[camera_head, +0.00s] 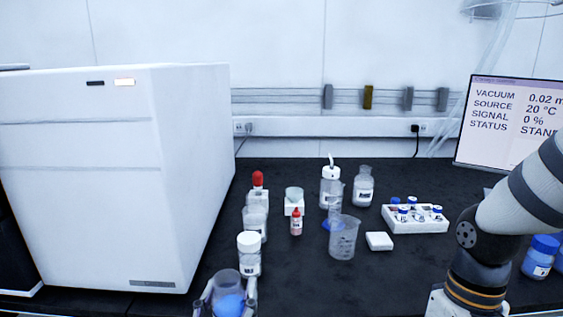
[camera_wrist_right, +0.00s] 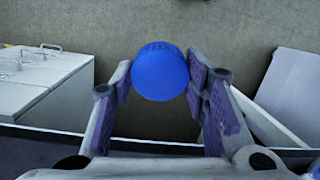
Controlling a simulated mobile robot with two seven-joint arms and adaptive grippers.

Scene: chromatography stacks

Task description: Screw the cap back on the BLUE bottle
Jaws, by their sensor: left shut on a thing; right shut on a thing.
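My left gripper (camera_head: 228,293) is at the bottom edge of the head view, its fingers on both sides of a clear, uncapped bottle with blue contents (camera_head: 229,304). It is shut on this bottle, which looks upright; its lower part is cut off by the frame. In the right wrist view, my right gripper (camera_wrist_right: 160,88) is shut on a round blue cap (camera_wrist_right: 160,72), held between the fingertips. The wrist view shows no bottle under or beside the cap. In the head view my right arm is at the right, and its fingers are out of frame.
A large white instrument (camera_head: 120,180) fills the left of the dark bench. A white-capped bottle (camera_head: 249,254) stands just behind my left gripper. A beaker (camera_head: 343,238), a vial rack (camera_head: 415,224) and a blue-capped bottle (camera_head: 540,258) stand further right. The bench front centre is clear.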

